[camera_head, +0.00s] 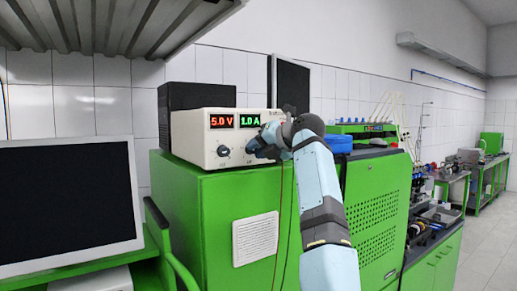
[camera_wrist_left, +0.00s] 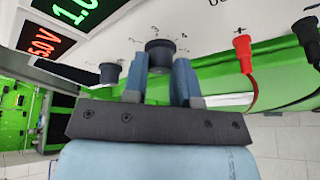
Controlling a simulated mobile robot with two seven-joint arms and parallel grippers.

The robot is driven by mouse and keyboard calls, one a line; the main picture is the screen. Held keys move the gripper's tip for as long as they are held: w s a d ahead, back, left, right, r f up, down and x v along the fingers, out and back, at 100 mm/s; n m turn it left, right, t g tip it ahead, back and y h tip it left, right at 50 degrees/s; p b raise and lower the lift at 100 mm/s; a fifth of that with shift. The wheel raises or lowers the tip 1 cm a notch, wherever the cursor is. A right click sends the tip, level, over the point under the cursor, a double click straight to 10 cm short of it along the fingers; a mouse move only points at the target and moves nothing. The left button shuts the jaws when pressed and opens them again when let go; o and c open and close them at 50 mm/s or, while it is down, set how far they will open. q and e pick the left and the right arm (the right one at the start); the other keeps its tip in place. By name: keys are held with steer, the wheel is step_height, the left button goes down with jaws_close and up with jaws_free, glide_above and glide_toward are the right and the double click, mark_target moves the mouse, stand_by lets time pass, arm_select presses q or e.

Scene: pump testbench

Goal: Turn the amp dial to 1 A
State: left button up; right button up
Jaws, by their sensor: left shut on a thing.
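The cream power supply (camera_head: 190,150) sits on a green cabinet. Its red display (camera_head: 224,121) reads 5.0 V and its green display (camera_head: 250,120) reads 1.0 A. The left dial (camera_head: 223,151) under the red display is uncovered. My left gripper (camera_head: 258,148) is at the front panel and hides the amp dial in the head view. In the left wrist view the dark amp dial (camera_wrist_left: 160,50) sits between the two blue-grey fingers of my left gripper (camera_wrist_left: 161,66), which is shut on it. My right gripper is out of view.
A red plug (camera_wrist_left: 243,53) and a black plug (camera_wrist_left: 308,38) sit in the panel beside the amp dial, with leads hanging down the cabinet front (camera_head: 220,200). A monitor (camera_head: 70,195) stands at the left. A metal shelf (camera_head: 110,22) hangs above it.

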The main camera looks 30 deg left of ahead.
arm_select(q)
steer(key=o, duration=0.9)
steer(key=b+v, duration=0.3)
steer(key=v, duration=1)
steer(key=shift+s+d+r+b, duration=0.1)
steer(key=shift+d+b, duration=0.3)
